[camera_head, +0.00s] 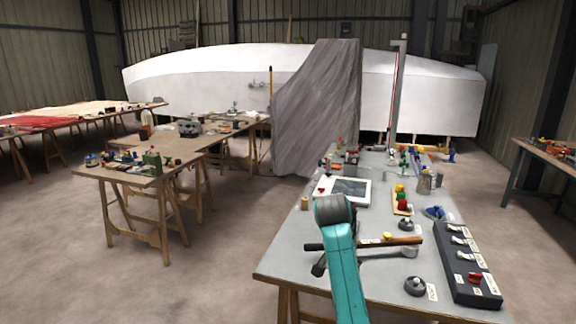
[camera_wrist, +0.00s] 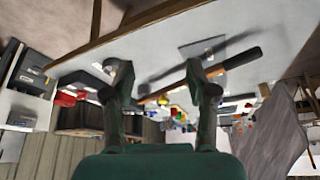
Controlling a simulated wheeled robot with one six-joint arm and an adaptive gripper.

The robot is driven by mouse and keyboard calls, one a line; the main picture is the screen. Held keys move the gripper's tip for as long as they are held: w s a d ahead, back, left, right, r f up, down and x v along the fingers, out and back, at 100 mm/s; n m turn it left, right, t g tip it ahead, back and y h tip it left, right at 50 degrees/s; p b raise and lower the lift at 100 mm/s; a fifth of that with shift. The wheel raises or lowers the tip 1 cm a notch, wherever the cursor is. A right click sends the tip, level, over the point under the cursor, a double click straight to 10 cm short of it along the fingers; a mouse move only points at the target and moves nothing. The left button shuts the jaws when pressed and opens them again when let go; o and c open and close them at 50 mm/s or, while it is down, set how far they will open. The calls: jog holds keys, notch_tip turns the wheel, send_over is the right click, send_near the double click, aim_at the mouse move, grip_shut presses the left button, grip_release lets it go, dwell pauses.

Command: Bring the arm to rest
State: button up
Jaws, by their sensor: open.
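My teal arm (camera_head: 343,262) reaches over the near part of the grey workbench (camera_head: 285,258). My gripper (camera_wrist: 158,72) shows in the wrist view with its two dark fingers spread apart and nothing between the tips. In the head view the arm hides most of it. A long tool with a brown handle (camera_head: 395,241) lies on the bench and passes behind the arm; it also shows in the wrist view (camera_wrist: 243,58), partly behind the right finger. I cannot tell how far the fingers are above the bench.
A black switch box (camera_head: 455,260) with a red part stands at the bench's right edge. A grey round item (camera_head: 415,286), a tablet-like panel (camera_head: 349,190) and a metal jug (camera_head: 428,180) are also on it. A grey draped sheet (camera_head: 318,110) hangs behind.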

jog(key=s+d+f+n+t, duration=0.1)
jog(key=s+f, duration=0.3)
jog(key=f, duration=0.7)
jog(key=s+d+f+n+t, duration=0.15)
jog(key=s+f, duration=0.35)
jog(key=f, duration=0.5)
jog(key=s+f+n+t+y, duration=0.1)
jog(key=s+f+t, duration=0.1)
jog(key=s+f, duration=0.55)
jog(key=s+f+n+t+y, duration=0.15)
jog(key=s+f, duration=0.25)
jog(key=s, duration=0.7)
jog(key=s+r+n+t, duration=0.1)
jog(key=s+r, duration=0.1)
jog(key=s, duration=0.8)
jog(key=s+r+n+t, duration=0.1)
jog(key=s+r, duration=0.2)
jog(key=s, duration=0.8)
jog(key=s+r+n+t, duration=0.1)
jog(key=s+r+t, duration=0.2)
jog(key=s+r, duration=1.1)
jog(key=shift+d+r, duration=0.35)
jog(key=shift+r, duration=0.6)
jog(key=shift+y, duration=0.25)
